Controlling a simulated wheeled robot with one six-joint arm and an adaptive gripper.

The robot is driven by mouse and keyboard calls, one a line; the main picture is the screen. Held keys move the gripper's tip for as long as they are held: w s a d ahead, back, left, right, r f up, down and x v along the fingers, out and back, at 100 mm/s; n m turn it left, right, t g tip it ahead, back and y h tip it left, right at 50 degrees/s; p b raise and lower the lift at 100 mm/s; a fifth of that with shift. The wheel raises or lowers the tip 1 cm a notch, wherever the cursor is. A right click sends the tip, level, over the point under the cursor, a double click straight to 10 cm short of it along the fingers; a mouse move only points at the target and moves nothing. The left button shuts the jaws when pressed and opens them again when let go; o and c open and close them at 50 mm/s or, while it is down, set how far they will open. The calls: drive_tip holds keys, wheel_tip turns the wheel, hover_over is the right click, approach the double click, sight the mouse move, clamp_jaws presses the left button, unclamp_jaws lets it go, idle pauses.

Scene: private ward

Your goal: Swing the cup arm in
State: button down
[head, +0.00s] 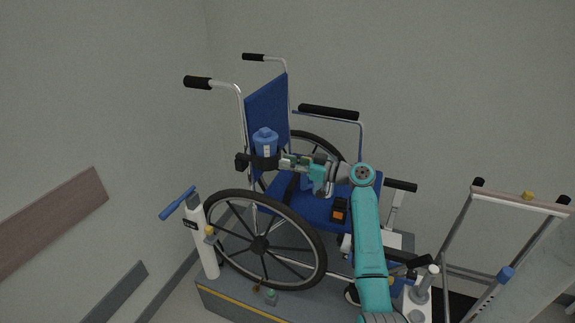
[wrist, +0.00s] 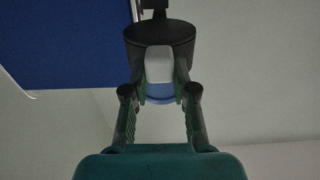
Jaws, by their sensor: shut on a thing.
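The cup arm's black ring holder (head: 262,163) is beside the wheelchair's blue backrest, near its front side. A blue bottle (head: 265,137) with a white label stands upright in it. The ring also shows in the wrist view (wrist: 160,32). My gripper (head: 284,162) reaches it from the right, with its fingers (wrist: 160,85) on either side of the ring. It is shut on the ring holder. The bottle's label shows between the fingers. The cup arm's pivot and its mount on the chair are hard to make out.
The wheelchair (head: 260,245) stands on a grey platform (head: 240,301). A white post with a blue lever (head: 178,203) stands at the left front. An orange-and-black device (head: 339,209) lies on the seat. A metal frame (head: 520,203) stands right. Walls close in behind and left.

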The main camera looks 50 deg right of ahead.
drive_tip(key=shift+d, duration=0.15)
idle(0.4)
drive_tip(key=c, duration=0.9)
unclamp_jaws()
drive_tip(key=shift+w+f, duration=0.1)
drive_tip(key=v, duration=1.2)
drive_tip(key=shift+d, duration=0.1)
